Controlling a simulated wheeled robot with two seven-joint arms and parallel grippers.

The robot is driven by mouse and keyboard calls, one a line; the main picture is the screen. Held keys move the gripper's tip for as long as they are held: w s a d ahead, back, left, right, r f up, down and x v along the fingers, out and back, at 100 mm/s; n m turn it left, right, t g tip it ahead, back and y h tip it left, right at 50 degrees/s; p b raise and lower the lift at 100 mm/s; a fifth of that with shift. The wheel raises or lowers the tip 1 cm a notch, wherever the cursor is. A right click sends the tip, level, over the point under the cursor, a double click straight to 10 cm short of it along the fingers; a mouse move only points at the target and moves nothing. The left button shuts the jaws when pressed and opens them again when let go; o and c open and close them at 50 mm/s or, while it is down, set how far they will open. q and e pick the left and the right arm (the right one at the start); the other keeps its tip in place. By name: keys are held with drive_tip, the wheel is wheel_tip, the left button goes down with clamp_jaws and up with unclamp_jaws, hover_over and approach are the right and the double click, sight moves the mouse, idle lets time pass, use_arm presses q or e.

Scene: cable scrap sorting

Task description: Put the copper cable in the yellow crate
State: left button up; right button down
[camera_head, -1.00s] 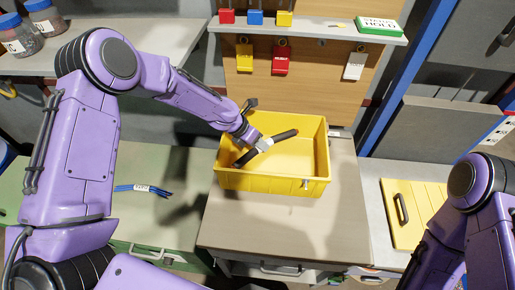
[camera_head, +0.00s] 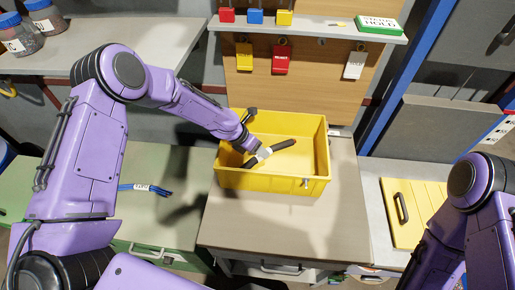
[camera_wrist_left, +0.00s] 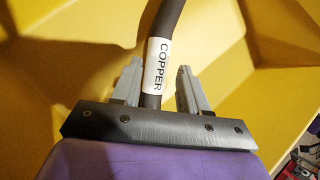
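The copper cable (camera_head: 284,145) is a short black piece with a white label, which reads COPPER in the wrist view (camera_wrist_left: 158,66). It is inside the yellow crate (camera_head: 270,183), slanting across it; I cannot tell whether its whole length rests on the floor. My left gripper (camera_head: 254,148) reaches down into the crate at the cable. In the wrist view its two fingers (camera_wrist_left: 158,88) stand on either side of the cable, with a gap visible at the right finger, so it looks open. My right arm shows at the right edge, its gripper out of view.
A blue cable (camera_head: 146,188) with a white tag lies on the green bench at left. A yellow lid or panel (camera_head: 425,205) with a black handle lies at right. The bench before the crate is clear.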

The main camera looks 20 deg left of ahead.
use_arm(q)
drive_tip(key=shift+o, duration=0.3)
drive_tip(key=shift+r, duration=0.25)
drive_tip(key=v, duration=0.8)
drive_tip(key=shift+r, duration=0.2)
drive_tip(key=shift+d, duration=0.15)
